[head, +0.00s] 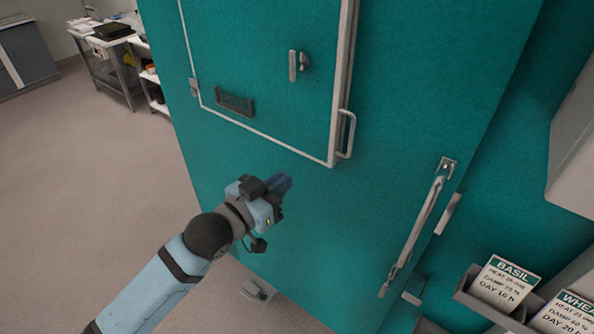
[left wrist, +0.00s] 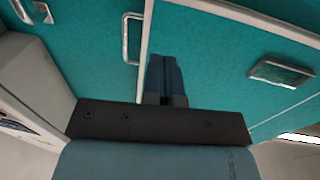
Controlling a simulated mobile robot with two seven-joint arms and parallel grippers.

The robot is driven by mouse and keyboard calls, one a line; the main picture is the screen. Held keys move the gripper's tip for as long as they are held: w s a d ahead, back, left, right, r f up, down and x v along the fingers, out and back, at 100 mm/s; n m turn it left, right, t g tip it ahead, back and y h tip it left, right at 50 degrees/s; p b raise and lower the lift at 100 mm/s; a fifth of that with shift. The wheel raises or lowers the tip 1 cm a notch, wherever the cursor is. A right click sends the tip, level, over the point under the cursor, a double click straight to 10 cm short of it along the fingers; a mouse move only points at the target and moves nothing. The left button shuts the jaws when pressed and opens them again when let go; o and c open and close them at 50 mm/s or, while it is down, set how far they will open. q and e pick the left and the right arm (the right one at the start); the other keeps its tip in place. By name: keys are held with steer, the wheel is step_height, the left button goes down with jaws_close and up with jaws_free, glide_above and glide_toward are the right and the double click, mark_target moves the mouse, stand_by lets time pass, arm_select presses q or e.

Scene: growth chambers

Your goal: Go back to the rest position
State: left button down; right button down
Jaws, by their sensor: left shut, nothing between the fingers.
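My left gripper (head: 284,184) is in front of the teal chamber door (head: 330,220), below the framed hatch (head: 265,60). Its fingers are together with nothing between them. In the left wrist view the shut fingers (left wrist: 166,78) point at the teal front; whether they touch it I cannot tell. The hatch's wire handle (head: 347,134) is to the upper right of the gripper, apart from it. My right gripper is not in either view.
A long vertical handle (head: 412,235) is on the right of the teal door. Card holders with a BASIL card (head: 504,284) stand at the lower right. A bench (head: 106,45) stands at the far upper left. The floor (head: 80,190) on the left is clear.

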arm_select(q)
steer(key=s+a+f+n+y, duration=0.1)
steer(key=s+a+f+y, duration=0.2)
steer(key=f, duration=0.7)
steer(key=s+a+f+n+g+y+p, duration=0.1)
steer(key=s+a+f+n+y, duration=0.1)
steer(key=s+a+f, duration=0.5)
steer(key=s+a+f+n+g+y, duration=0.1)
steer(key=s+a+f, duration=0.4)
steer(key=s+f, duration=0.6)
step_height(320, 180, down, 2)
steer(key=n+y, duration=0.1)
steer(key=y, duration=0.1)
steer(key=shift+a+f+y, duration=0.15)
steer(key=shift+a+y, duration=0.25)
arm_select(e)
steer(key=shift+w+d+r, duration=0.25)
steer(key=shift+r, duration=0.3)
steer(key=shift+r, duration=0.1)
